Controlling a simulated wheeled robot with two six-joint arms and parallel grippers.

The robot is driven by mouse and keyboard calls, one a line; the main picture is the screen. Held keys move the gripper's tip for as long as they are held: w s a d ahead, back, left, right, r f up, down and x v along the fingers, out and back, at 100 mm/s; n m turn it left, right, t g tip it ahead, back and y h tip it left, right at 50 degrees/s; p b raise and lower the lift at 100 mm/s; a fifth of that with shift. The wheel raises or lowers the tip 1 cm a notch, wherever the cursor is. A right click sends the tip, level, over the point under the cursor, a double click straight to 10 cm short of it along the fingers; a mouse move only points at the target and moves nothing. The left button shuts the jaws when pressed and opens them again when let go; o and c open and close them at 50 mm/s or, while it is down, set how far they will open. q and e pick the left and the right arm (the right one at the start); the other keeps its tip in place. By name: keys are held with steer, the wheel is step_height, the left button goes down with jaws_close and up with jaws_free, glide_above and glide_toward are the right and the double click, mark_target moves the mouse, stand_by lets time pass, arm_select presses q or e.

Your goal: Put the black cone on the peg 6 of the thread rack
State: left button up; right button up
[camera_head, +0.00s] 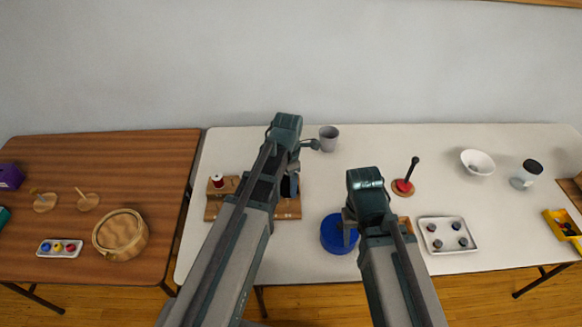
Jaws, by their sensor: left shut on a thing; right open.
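The wooden thread rack (287,212) stands on the white table, its middle hidden behind my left arm. A spool with red thread (217,181) sits at its left end. My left gripper (293,170) is over the right part of the rack. It is shut on the black cone (290,186), which shows as a dark shape just below it, at the rack. Whether the cone is around a peg or only above one I cannot tell. The peg numbers are not readable. My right gripper (347,228) is open and empty, above the round blue container (337,240).
A grey cup (328,138) stands behind the rack. A basket (121,235) is on the brown table.

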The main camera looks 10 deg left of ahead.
mark_target(288, 190)
arm_select(q)
steer(key=shift+w+a, duration=0.2)
steer(key=shift+a, duration=0.05)
arm_select(e)
steer(key=shift+w, duration=0.15)
steer(key=shift+f, duration=0.1)
arm_select(q)
steer(key=shift+f+b, duration=2.05)
steer(key=shift+b, duration=0.1)
arm_select(e)
steer(key=shift+f, duration=2)
arm_select(q)
steer(key=shift+f, duration=0.1)
arm_select(e)
steer(key=shift+f, duration=0.1)
arm_select(q)
steer(key=shift+f+b, duration=1.75)
steer(key=shift+b, duration=0.1)
arm_select(e)
steer(key=shift+f, duration=1.75)
arm_select(q)
steer(key=o, duration=1.3)
